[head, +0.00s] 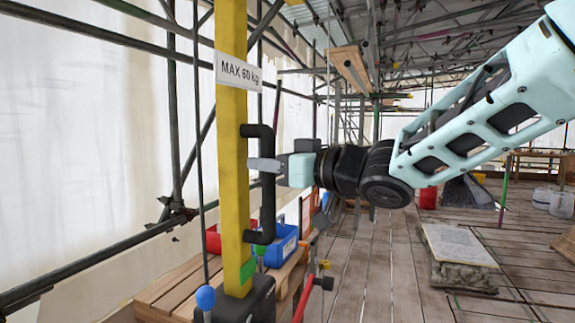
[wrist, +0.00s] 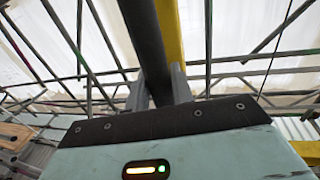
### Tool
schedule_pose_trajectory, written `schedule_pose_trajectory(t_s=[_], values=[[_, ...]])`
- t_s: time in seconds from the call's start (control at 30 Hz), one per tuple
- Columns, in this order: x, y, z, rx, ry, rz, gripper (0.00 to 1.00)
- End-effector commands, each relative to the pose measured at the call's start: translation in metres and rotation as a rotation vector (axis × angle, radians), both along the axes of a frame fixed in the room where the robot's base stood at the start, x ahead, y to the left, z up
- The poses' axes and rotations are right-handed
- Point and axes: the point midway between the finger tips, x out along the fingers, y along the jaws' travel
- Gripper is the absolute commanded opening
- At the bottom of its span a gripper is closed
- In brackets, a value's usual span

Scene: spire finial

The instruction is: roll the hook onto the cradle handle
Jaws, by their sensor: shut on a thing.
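A yellow post (head: 233,150) stands upright at the left in the head view, with a "MAX 60 kg" label (head: 238,72). A black D-shaped handle (head: 267,205) is fixed to its right side. My gripper (head: 264,165) reaches in from the right and is shut on the upper part of the handle's upright bar. In the wrist view the handle (wrist: 145,38) runs between my two grey fingers (wrist: 160,88), with the yellow post (wrist: 170,40) behind it. I cannot make out the hook or the cradle for certain in either view.
A black base (head: 247,303) sits at the post's foot, with a blue ball (head: 205,297) and a red-handled lever (head: 305,300) beside it. Blue (head: 283,245) and red (head: 213,240) bins stand on pallets behind. A stone block (head: 458,255) is at right. Plank floor between is clear.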

Motion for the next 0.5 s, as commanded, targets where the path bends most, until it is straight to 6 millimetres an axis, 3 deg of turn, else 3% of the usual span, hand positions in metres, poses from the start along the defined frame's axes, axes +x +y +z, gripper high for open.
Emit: schedule_pose_trajectory(t_s=[0.17,0.5], values=[[-0.018,0.015,-0.001,0.004,-0.001,0.0,0.0],[-0.075,0.035,-0.002,0.005,-0.002,0.003,0.0]])
